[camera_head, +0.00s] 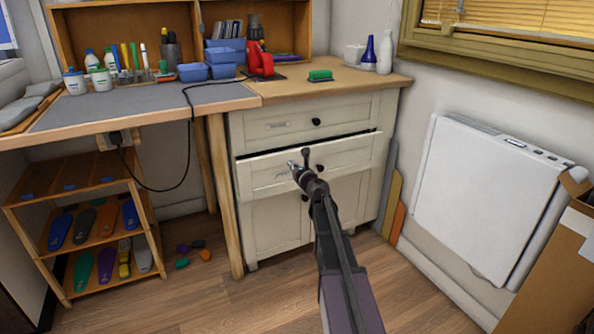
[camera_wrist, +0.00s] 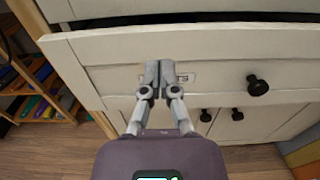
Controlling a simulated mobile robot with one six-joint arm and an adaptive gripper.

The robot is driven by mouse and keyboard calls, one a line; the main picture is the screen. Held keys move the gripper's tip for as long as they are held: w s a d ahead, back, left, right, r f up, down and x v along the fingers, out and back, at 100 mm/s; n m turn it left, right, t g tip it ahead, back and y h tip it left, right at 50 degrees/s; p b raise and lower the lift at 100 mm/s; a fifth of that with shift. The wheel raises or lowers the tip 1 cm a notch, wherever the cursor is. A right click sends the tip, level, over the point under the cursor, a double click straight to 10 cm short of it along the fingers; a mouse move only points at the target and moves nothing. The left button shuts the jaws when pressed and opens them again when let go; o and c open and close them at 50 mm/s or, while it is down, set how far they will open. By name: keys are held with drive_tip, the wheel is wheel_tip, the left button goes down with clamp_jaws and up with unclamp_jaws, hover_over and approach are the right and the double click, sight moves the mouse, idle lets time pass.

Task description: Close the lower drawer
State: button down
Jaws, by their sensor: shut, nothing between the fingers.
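The lower drawer (camera_head: 350,153) of the cream cabinet stands a little open, with a dark gap along its top edge. Its front also shows in the wrist view (camera_wrist: 220,55), with a black knob (camera_wrist: 257,86) and a label partly hidden by my fingers. My gripper (camera_head: 299,161) is shut and empty in front of the drawer face. In the wrist view my fingertips (camera_wrist: 161,74) lie over the label, left of the knob. I cannot tell whether they touch the face. The upper drawer (camera_head: 345,111) above it looks closed.
Cupboard doors (camera_head: 270,217) are below the drawer. A wooden table leg (camera_head: 224,195) and an insole shelf (camera_head: 80,185) stand to the left. Boards (camera_head: 390,205) lean at the right, near a white wall unit (camera_head: 490,190). The floor in front has free room.

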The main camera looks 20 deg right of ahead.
sight(282, 154)
drive_tip(key=shift+w+a, duration=0.15)
drive_tip(key=shift+w, duration=3.45)
drive_tip(key=shift+w, duration=1.35)
drive_tip(key=shift+s, duration=0.2)
drive_tip(key=s, duration=1.3)
drive_tip(key=shift+s+d, duration=0.25)
drive_tip(key=shift+s, duration=0.15)
